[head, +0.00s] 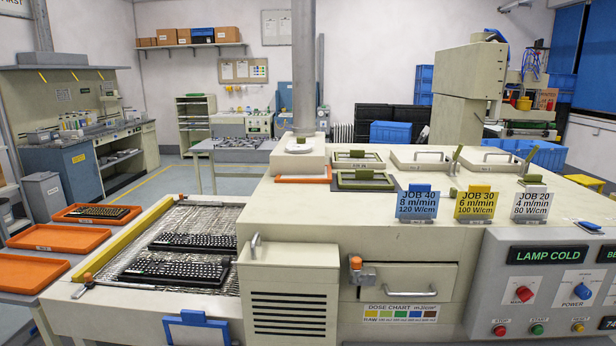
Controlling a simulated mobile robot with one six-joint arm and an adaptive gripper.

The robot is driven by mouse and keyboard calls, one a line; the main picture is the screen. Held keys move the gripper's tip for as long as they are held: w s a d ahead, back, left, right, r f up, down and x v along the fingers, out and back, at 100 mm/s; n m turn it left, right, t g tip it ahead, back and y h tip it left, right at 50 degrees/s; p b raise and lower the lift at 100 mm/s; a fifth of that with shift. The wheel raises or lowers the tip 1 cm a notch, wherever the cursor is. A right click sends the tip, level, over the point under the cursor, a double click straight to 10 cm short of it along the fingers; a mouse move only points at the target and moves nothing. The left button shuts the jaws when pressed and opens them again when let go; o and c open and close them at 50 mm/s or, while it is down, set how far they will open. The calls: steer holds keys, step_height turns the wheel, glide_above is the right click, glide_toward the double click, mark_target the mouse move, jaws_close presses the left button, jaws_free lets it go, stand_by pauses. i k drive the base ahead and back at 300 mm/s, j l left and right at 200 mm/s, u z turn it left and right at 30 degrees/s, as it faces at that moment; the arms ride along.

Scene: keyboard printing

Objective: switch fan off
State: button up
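No switch labelled as a fan switch can be made out. The grey control panel (480,290) at the lower right runs past the right edge of the head view. It carries a red MAIN knob (524,293), a blue POWER knob (583,291), and a row of stop (500,331), start (537,330) and reset (578,327) buttons. A green-lettered display (548,255) reads LAMP COLD. A second display at the right edge is cut off. A vertical exhaust duct (304,70) rises from the machine top; no fan is visible. My gripper is not in view.
Two black keyboards (172,270) lie on the mesh conveyor (202,222) at left. Orange trays (60,238) stand beside it. Job cards (417,203) stand along the machine's front top edge. A louvred box (290,300) and a drawer (408,280) face front.

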mark_target(586, 225)
steer(key=z, duration=1.3)
